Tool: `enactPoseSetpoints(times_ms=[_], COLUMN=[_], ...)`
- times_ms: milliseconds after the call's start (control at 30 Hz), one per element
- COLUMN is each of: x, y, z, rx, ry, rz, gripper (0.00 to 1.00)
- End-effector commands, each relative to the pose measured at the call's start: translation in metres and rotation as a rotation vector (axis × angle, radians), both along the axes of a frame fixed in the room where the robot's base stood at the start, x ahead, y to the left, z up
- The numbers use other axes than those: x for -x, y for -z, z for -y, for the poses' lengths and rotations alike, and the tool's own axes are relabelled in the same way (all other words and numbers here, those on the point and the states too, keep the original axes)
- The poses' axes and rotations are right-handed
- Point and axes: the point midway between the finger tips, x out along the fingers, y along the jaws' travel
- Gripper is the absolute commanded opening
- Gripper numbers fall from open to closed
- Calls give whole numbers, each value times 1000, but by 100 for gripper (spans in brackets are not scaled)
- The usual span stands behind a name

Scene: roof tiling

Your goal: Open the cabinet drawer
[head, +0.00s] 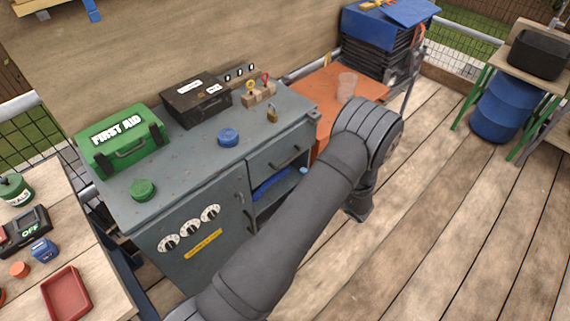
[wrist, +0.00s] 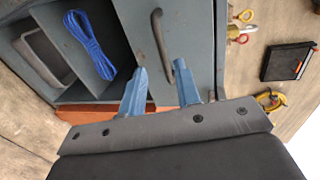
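The grey-blue cabinet (head: 185,135) has a drawer (head: 262,163) high on its front right. The drawer looks shut, its front flush with the cabinet. Its dark bar handle (head: 285,157) also shows in the wrist view (wrist: 158,42), running up and down the picture. My gripper (wrist: 160,80) is open and empty. Its two blue fingers stand apart, one each side of the handle's near end in the picture. I cannot tell whether either finger touches the handle. In the head view my arm hides most of the gripper.
Below the drawer is an open shelf with a blue rope (wrist: 90,42). On the cabinet top are a green first aid box (head: 122,140), a black case (head: 196,100), a blue lid (head: 228,137) and a padlock (head: 272,115).

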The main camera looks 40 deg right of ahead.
Motion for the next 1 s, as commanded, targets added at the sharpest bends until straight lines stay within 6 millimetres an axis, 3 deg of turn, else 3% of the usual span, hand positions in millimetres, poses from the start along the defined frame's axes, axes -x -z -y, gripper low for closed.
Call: enactPoseSetpoints(times_ms=[300, 500, 700, 967, 1000], x=[-70, -99, -111, -112, -112], y=[15, 21, 23, 23, 23], z=[-1, 0, 0, 0, 0], rx=[0, 1, -1, -1, -1], ry=[-4, -2, 0, 0, 0], rz=[0, -1, 0, 0, 0], gripper=[30, 30, 30, 30, 24])
